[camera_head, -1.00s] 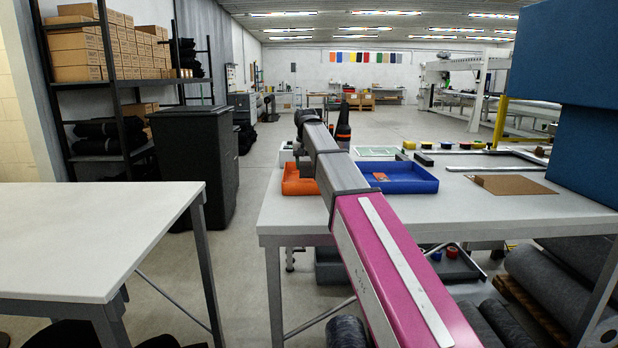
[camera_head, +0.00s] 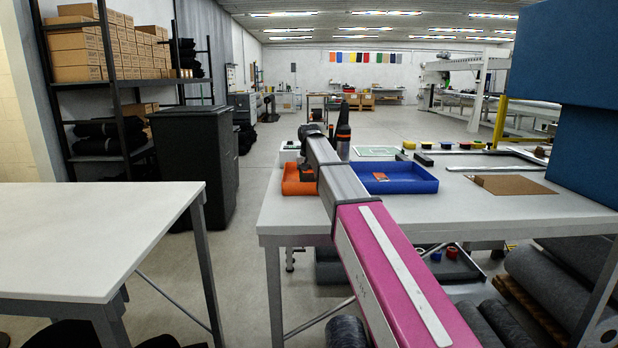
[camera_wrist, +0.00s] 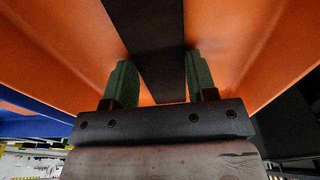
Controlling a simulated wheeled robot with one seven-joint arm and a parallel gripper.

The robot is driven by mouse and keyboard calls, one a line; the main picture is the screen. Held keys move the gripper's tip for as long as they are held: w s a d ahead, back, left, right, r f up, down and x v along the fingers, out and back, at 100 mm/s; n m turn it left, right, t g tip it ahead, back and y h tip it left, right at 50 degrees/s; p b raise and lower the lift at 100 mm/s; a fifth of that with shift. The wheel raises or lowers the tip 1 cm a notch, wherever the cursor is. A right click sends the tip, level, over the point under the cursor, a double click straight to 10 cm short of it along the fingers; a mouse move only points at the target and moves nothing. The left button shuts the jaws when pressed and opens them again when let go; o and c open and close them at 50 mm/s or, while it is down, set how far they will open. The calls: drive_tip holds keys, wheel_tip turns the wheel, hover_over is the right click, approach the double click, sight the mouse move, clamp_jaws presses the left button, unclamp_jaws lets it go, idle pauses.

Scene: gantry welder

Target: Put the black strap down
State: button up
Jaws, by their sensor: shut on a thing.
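The black strap (camera_wrist: 146,28) shows in the wrist view as a flat dark band between the two green fingers of my gripper (camera_wrist: 160,66). My gripper is shut on it. The orange tray (camera_wrist: 55,40) fills most of the wrist view around the strap and fingers. In the head view the orange tray (camera_head: 292,188) stands on the white table (camera_head: 400,211), and the end of my arm is over it. I cannot tell whether the strap touches the tray floor. My arm hides part of the tray in the head view.
A blue tray (camera_head: 413,187) stands right of the orange one. A dark bottle (camera_head: 342,135) stands behind my arm. A brown board (camera_head: 515,185) lies on the right, beside tall blue blocks (camera_head: 580,150). The white table at left (camera_head: 90,230) has a clear top.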

drive_tip(key=o, duration=0.9)
wheel_tip(320, 180, up, 12)
drive_tip(key=s, duration=0.1)
drive_tip(key=shift+s, duration=0.25)
